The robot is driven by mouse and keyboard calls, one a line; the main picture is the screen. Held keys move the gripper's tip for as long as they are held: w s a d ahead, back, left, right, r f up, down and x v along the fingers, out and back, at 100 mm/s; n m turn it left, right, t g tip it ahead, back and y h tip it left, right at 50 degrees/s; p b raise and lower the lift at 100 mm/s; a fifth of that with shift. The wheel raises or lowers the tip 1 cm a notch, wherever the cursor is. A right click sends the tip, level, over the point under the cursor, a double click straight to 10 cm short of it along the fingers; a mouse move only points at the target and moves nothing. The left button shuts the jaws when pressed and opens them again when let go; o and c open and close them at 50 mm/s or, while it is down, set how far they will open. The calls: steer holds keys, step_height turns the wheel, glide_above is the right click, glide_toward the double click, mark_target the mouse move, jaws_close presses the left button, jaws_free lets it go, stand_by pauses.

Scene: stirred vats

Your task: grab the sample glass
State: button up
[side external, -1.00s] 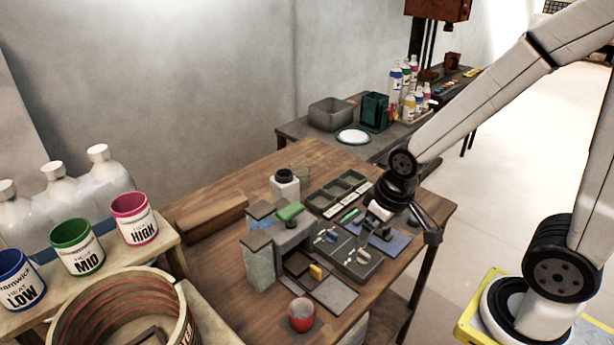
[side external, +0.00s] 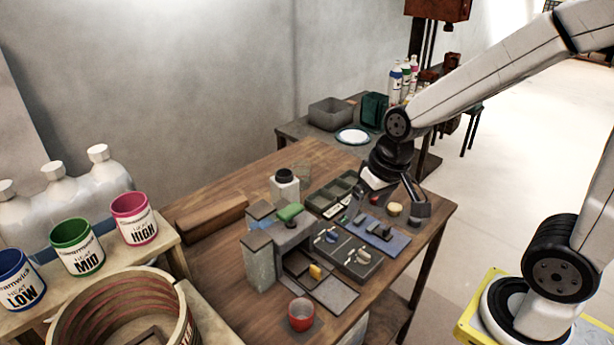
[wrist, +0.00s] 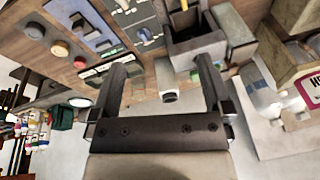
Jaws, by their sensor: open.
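A clear, empty-looking glass (side external: 303,172) stands on the wooden table behind the white black-capped bottle (side external: 285,187) in the side view. A small cup with red contents (side external: 301,315) stands on a dark pad at the table's front edge. I cannot tell which of the two is the sample glass. My gripper (side external: 387,213) hangs over the table's right part, apart from both, its fingers spread and empty. In the wrist view, the gripper (wrist: 163,66) is open, with the white bottle (wrist: 166,82) visible beyond the fingers.
A wooden block (side external: 211,216) lies left. Bare wood shows at the back left.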

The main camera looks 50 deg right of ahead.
steer(key=w+m+t+y, duration=0.1)
steer(key=w+m+y, duration=0.2)
steer(key=w+m, duration=0.5)
steer(key=m+t+h, duration=0.1)
steer(key=m+t, duration=0.9)
steer(key=m, duration=1.3)
glide_above(307, 168)
steer(key=s, duration=0.5)
steer(key=shift+m+h, duration=0.3)
steer(key=shift+m, duration=0.1)
steer(key=f, duration=1)
steer(key=d+f, duration=0.1)
steer(key=f, duration=0.4)
steer(key=shift+w, duration=0.1)
steer(key=shift+w, duration=0.1)
steer(key=shift+x, duration=1.2)
